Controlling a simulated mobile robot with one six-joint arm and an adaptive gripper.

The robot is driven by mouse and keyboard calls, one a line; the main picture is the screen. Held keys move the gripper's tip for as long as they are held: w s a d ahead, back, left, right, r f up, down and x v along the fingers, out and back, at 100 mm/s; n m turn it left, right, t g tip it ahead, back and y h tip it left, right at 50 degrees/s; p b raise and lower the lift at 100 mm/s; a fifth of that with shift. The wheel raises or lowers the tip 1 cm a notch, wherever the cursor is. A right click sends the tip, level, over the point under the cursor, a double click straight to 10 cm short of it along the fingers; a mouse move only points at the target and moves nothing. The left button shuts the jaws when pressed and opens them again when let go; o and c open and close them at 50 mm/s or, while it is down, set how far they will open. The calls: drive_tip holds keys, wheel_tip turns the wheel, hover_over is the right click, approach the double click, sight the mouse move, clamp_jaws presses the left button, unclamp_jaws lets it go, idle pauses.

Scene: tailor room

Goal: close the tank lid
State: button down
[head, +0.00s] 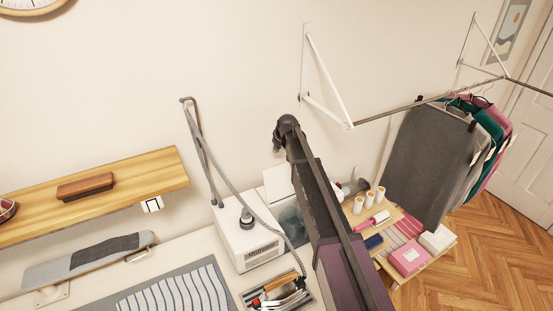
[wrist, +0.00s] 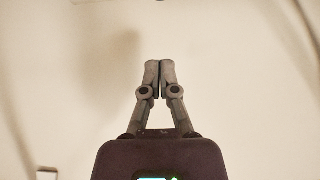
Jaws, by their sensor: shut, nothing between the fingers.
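A white panel that looks like the tank lid (head: 276,183) stands raised in the head view, left of my arm. Below it is a bluish see-through tank (head: 290,222), beside the white steam station (head: 245,240). My arm hides the right part of both. My gripper (head: 279,143) is above the lid, apart from it in the picture; how far apart in depth I cannot tell. In the wrist view my gripper (wrist: 153,75) has its fingertips together with nothing between them, against a plain pale wall. The lid and tank do not clearly show there.
A grey hose rises on a stand (head: 197,150) left of the lid. A wooden shelf (head: 130,185) is at left. A tool tray (head: 280,292) lies in front of the station. A rail (head: 410,107) with hanging clothes and a small table (head: 395,215) are at right.

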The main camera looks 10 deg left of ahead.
sight(279, 181)
drive_tip(key=shift+b+x, duration=4.5)
drive_tip(key=shift+x, duration=0.6)
drive_tip(key=s+d, duration=0.1)
drive_tip(key=s+d+r+p, duration=0.1)
drive_tip(key=s, duration=0.1)
drive_tip(key=shift+s+d, duration=0.1)
drive_tip(key=shift+s, duration=0.15)
drive_tip(key=shift+s, duration=0.1)
